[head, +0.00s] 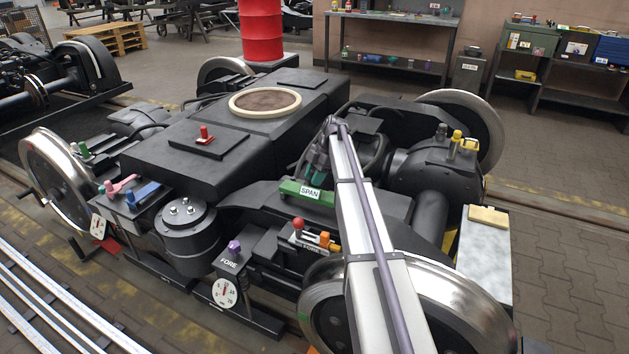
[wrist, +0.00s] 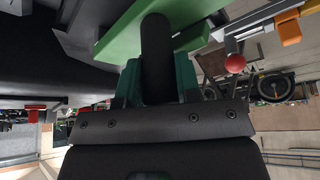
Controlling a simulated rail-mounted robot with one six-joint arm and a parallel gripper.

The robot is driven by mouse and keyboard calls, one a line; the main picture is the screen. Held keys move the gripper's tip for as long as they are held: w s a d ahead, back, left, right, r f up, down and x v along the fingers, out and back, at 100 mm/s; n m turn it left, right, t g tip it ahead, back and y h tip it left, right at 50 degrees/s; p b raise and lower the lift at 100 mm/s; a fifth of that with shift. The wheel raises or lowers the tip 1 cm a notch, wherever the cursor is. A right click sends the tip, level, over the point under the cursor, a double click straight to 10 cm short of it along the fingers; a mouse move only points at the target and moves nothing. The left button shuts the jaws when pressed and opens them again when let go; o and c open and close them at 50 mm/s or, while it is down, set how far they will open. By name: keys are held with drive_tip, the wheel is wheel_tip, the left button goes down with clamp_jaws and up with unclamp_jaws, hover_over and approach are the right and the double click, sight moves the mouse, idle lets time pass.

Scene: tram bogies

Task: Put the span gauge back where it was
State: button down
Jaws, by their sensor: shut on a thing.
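The span gauge (head: 291,187) is a green bar with a white SPAN label and a dark upright grip. In the head view it is near the middle of the bogie, above the dark frame beside the near wheel. My gripper (head: 317,168) is above it, partly hidden by my arm. In the wrist view the teal fingers of my gripper (wrist: 157,84) are shut around the black grip, and the green bar of the span gauge (wrist: 120,38) lies beyond them. I cannot tell whether the bar rests on the frame or hangs just above it.
A red-knobbed lever (head: 298,224) and an orange piece (head: 324,238) stand close in front of the gauge. A purple-knobbed FORE dial (head: 225,291) is lower left. A red-handled plate (head: 207,143) lies on the black housing. The near wheel (head: 440,300) is right of them.

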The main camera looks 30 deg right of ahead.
drive_tip(key=shift+f, duration=0.15)
drive_tip(key=c, duration=0.8)
unclamp_jaws()
